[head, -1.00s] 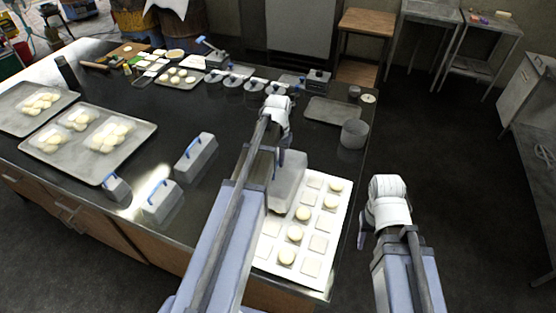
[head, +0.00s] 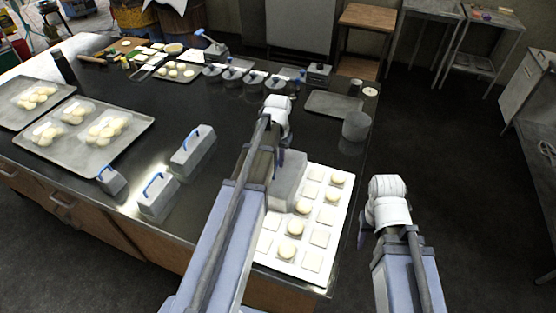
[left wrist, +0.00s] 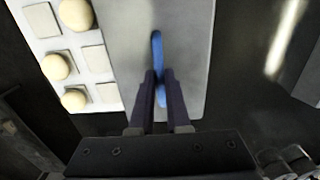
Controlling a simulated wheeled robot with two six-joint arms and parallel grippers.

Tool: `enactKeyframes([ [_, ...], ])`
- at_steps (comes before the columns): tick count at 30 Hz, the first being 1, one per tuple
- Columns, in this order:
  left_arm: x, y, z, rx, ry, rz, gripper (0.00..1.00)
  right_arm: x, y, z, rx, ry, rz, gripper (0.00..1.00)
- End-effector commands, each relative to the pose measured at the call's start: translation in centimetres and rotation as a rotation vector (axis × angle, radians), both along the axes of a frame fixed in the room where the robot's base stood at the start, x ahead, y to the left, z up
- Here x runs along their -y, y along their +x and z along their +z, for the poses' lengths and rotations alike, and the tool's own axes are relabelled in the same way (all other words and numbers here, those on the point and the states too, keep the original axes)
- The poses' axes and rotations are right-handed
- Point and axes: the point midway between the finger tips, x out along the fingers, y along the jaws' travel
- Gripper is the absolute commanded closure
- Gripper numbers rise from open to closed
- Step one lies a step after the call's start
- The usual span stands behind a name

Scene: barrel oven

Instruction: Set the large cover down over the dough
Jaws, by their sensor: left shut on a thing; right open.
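The large cover (head: 288,180) is a grey box with a blue handle (left wrist: 157,55). My left gripper (head: 281,157) is shut on that handle, and its fingers straddle it in the left wrist view (left wrist: 157,90). The cover is over the left part of a white board (head: 325,225) bearing round dough pieces (head: 302,207) and flat pale squares. Several dough pieces stay uncovered beside it. What lies beneath the cover is hidden, and I cannot tell whether it touches the board. My right gripper (head: 364,226) is open and empty, right of the counter.
Three grey covers with blue handles (head: 192,150) stand on the counter to the left. Trays of dough (head: 130,150) lie at the far left. A grey pot (head: 356,126) and an empty tray (head: 333,104) are beyond the board. The middle counter is mostly clear.

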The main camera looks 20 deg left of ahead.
Motion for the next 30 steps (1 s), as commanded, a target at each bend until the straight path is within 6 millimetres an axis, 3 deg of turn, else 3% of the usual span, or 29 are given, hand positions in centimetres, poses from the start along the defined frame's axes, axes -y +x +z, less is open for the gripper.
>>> enactKeyframes([
  [26,0.0,0.0,-1.0,0.000,0.000,0.000,1.00,0.0,0.0,-1.0,0.000,0.000,0.000,0.50],
  [27,0.0,0.0,-1.0,0.000,0.000,0.000,0.84,0.0,0.0,-1.0,0.000,0.000,0.000,0.50],
  [30,0.0,0.0,-0.9,0.000,0.000,0.000,0.73,0.0,0.0,-0.9,0.000,0.000,0.000,0.50],
])
